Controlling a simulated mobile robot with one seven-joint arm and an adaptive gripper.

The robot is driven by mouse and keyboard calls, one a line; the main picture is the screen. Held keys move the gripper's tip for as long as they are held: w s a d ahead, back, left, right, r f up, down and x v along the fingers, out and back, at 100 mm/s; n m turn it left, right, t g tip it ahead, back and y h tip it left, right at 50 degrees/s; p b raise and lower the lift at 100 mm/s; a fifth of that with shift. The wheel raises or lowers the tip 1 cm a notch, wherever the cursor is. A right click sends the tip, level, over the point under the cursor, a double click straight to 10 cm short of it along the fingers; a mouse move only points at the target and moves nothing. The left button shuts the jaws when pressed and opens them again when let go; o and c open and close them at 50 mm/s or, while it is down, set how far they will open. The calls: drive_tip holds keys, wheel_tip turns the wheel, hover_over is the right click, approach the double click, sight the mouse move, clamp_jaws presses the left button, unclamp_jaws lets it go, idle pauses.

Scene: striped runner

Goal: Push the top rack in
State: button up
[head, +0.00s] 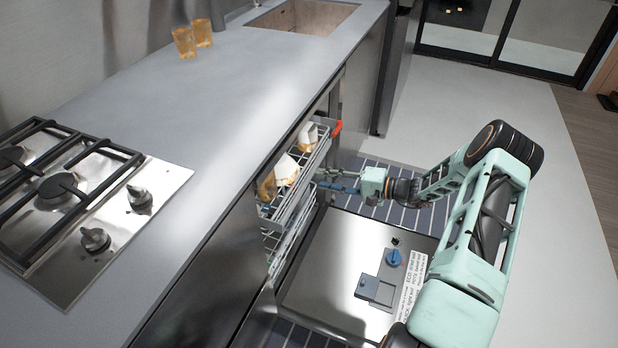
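The top rack (313,172) of the dishwasher sticks partly out from under the counter, with white and amber dishes in it. The dishwasher door (330,262) is folded down flat below it. My gripper (322,181) is at the rack's front edge, reaching in from the right. Its fingers look dark and thin against the rack; I cannot tell whether they touch it or how far apart they are. A lower rack (277,262) shows partly beneath the top rack.
The grey counter (215,120) runs above the dishwasher, with a gas hob (75,200) at the left, amber glasses (184,42) and a sink (300,18) at the back. A striped runner (384,208) lies on the floor. Open floor (480,95) is at the right.

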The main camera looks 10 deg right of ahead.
sight(309, 175)
drive_tip(key=x, duration=0.6)
drive_tip(key=shift+s, duration=0.1)
drive_tip(key=shift+c, duration=0.7)
drive_tip(key=shift+d, duration=0.1)
clamp_jaws()
